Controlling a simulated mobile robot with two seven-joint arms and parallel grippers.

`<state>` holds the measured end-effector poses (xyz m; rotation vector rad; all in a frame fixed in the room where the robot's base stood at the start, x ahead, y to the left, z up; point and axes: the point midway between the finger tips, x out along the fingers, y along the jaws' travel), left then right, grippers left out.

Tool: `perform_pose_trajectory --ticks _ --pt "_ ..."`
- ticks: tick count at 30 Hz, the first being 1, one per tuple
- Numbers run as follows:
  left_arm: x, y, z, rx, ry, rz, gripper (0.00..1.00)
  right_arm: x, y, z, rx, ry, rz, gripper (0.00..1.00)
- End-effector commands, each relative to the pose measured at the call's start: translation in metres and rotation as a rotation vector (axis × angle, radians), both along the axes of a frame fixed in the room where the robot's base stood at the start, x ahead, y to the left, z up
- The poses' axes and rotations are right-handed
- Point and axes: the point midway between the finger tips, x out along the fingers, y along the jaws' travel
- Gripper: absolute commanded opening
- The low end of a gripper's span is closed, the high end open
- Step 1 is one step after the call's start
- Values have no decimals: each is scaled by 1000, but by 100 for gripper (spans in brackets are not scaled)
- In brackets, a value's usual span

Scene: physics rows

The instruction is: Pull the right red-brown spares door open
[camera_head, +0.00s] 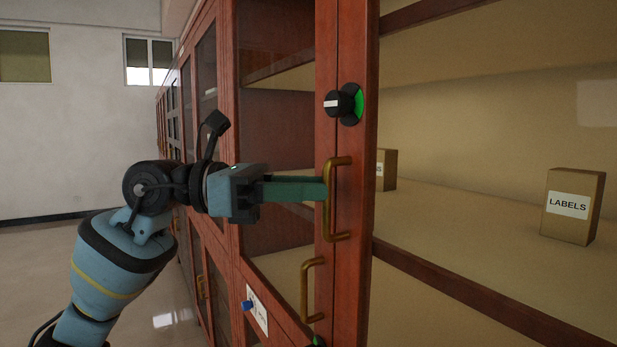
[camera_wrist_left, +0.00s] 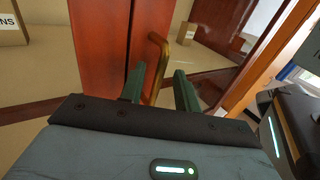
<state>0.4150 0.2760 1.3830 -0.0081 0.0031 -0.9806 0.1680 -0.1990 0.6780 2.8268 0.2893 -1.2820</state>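The right red-brown door (camera_head: 357,210) shows as a tall wooden stile beside the left door's stile, with no clear gap between them. Its brass bow handle (camera_head: 343,238) stands upright on the stile; it also shows in the left wrist view (camera_wrist_left: 157,42). My left gripper (camera_head: 322,190) comes in from the left at the handle's height. In the left wrist view its two green fingers (camera_wrist_left: 160,88) are apart, with the lower part of the handle between them. I cannot tell whether either finger touches it. My right gripper is not in view.
A black knob with a green mark (camera_head: 345,103) sits above the handle. A second brass handle (camera_head: 307,290) is lower on the left. A LABELS box (camera_head: 571,207) stands on a shelf behind the right door. More cabinets (camera_head: 187,100) run back on the left; the floor (camera_head: 30,265) there is clear.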

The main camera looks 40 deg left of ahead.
Motion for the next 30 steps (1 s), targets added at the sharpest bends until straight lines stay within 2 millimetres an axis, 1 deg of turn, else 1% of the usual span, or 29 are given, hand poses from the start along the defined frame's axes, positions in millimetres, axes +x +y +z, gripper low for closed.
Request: perform_pose_trajectory --ticks 1,6,14,17,21,22,30 --pt "1 -4 3 -1 -3 -2 32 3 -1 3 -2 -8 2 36" --pt "6 -10 1 1 -1 -2 32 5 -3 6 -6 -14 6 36" --pt "7 -11 -1 1 1 -1 32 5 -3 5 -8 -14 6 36" --pt "7 -11 -1 1 1 -1 20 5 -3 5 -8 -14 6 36" --pt "7 -11 -1 1 1 -1 2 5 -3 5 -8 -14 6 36" --pt "7 -11 -1 1 1 -1 0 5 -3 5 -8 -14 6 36" --pt "7 -10 -1 1 1 0 0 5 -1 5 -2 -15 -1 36"
